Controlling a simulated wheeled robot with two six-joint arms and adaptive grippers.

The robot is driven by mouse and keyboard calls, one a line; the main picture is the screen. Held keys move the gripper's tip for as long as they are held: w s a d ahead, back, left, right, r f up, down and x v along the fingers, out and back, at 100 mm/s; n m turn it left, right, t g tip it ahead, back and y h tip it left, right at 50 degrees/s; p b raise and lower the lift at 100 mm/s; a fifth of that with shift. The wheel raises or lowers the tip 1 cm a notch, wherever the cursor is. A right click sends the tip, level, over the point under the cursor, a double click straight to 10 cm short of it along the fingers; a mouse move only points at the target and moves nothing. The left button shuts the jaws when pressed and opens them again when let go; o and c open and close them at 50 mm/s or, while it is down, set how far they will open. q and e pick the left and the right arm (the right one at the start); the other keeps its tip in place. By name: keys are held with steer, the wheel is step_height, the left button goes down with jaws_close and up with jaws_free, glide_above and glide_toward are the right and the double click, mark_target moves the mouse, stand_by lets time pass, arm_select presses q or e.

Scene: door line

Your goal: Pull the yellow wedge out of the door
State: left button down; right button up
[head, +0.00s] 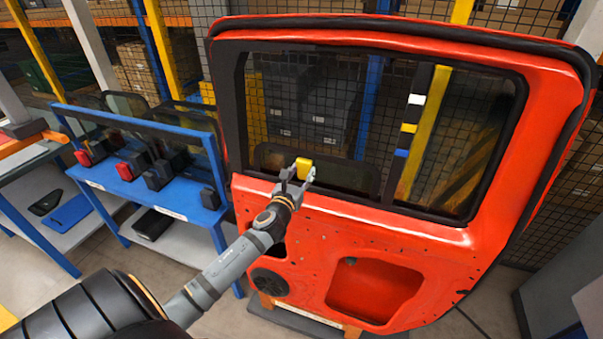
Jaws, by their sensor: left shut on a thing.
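The red door (450,232) stands upright in front of me, with a dark-framed window opening in its upper half. The yellow wedge (304,168) is at the lower edge of the window, left of its middle. My left gripper (298,175) reaches up to it from the lower left and is shut on it. The wedge's lower part is hidden by the fingers and the door edge, so I cannot tell how deep it sits. My right gripper is not in view.
A blue rack (140,188) with black and red parts stands left of the door. A dark glass pane (335,177) shows low in the window opening, behind the wedge. Mesh fencing and shelves fill the back. Some floor (400,328) is clear around the door's stand.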

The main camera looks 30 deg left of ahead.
arm_select(q)
steer(key=shift+r+p, duration=0.5)
steer(key=shift+r, duration=0.15)
steer(key=shift+s+f, duration=0.1)
steer(key=shift+s+d, duration=0.1)
steer(key=shift+s, duration=0.15)
steer(key=v, duration=1)
steer(key=shift+s, duration=0.2)
steer(key=shift+w, duration=0.1)
